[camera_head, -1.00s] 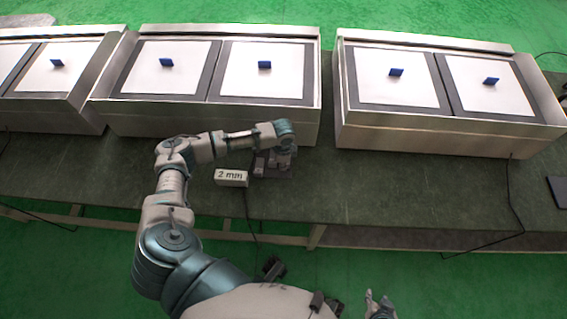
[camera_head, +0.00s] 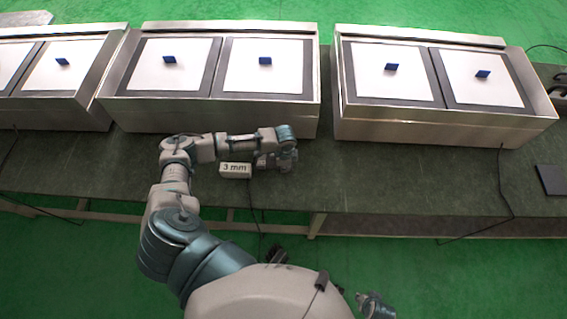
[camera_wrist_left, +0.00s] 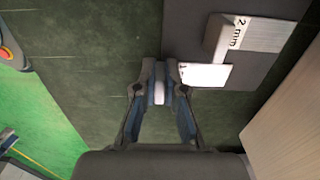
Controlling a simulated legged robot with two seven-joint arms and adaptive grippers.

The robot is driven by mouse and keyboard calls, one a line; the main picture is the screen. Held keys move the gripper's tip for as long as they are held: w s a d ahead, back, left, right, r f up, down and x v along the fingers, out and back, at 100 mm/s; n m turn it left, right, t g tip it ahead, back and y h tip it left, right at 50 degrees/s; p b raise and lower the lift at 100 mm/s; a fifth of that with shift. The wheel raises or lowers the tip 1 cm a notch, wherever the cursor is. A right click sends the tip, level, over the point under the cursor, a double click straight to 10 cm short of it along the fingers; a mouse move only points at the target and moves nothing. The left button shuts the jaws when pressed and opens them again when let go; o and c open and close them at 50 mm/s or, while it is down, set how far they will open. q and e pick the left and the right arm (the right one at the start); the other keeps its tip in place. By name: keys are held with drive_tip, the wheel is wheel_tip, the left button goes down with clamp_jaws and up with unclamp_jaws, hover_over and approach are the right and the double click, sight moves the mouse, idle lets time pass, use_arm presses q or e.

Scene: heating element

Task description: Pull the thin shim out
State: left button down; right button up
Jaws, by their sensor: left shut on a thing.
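My left gripper (camera_head: 275,160) is low over the bench in front of the middle metal box. In the left wrist view, its fingers (camera_wrist_left: 158,84) are shut on a narrow pale piece (camera_wrist_left: 158,94), mostly hidden between the pads. A white flat piece (camera_wrist_left: 205,75) lies just right of the fingertips; whether it joins the held piece is unclear. A pale block marked 2 mm (camera_wrist_left: 262,34) lies beyond, on a dark plate (camera_wrist_left: 185,25). In the head view, a white block marked 3 mm (camera_head: 236,170) is left of the gripper. My right gripper (camera_head: 374,304) is low at the bottom edge, its fingers unclear.
Metal boxes (camera_head: 210,114) and (camera_head: 430,130) with white panels and blue tabs stand along the back of the green-grey bench (camera_head: 380,182). A black cable (camera_head: 510,205) hangs over the front. The bench right of my left gripper is mostly clear.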

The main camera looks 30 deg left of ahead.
use_arm(q)
drive_tip(key=c, duration=1.2)
unclamp_jaws()
drive_tip(key=shift+s+d, duration=0.1)
drive_tip(key=shift+s, duration=0.1)
drive_tip(key=shift+c, duration=0.2)
drive_tip(key=shift+w, duration=0.1)
wheel_tip(320, 180, up, 12)
